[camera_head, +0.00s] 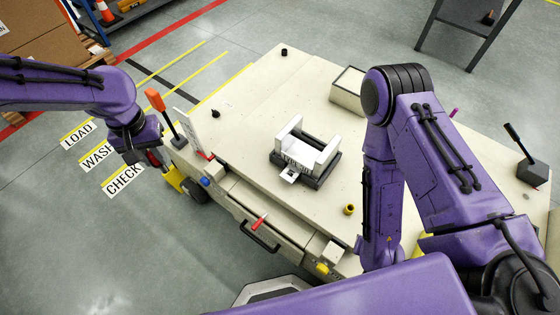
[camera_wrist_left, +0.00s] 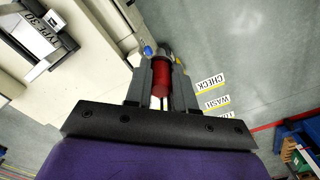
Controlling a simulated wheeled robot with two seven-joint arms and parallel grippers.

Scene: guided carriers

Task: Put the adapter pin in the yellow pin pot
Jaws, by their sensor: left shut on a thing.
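The yellow pin pot (camera_head: 349,209) is a small short cylinder with a dark opening, upright on the pale carrier top (camera_head: 245,130) near its front edge. My left gripper (camera_head: 158,160) is low beside the carrier's left end. In the left wrist view the gripper (camera_wrist_left: 161,78) is shut on a red cylindrical grip (camera_wrist_left: 161,79), with the carrier's side close by. I cannot tell which thing is the adapter pin. A small purple peg (camera_head: 454,112) stands at the far right edge, partly behind my right arm. My right gripper is out of sight.
A white and black fixture (camera_head: 305,157) sits mid-top, with a pale open box (camera_head: 348,90) behind it. An orange-topped lever (camera_head: 155,99) rises at the left end. A black lever (camera_head: 526,155) stands at the right. Free floor lies left of the carrier.

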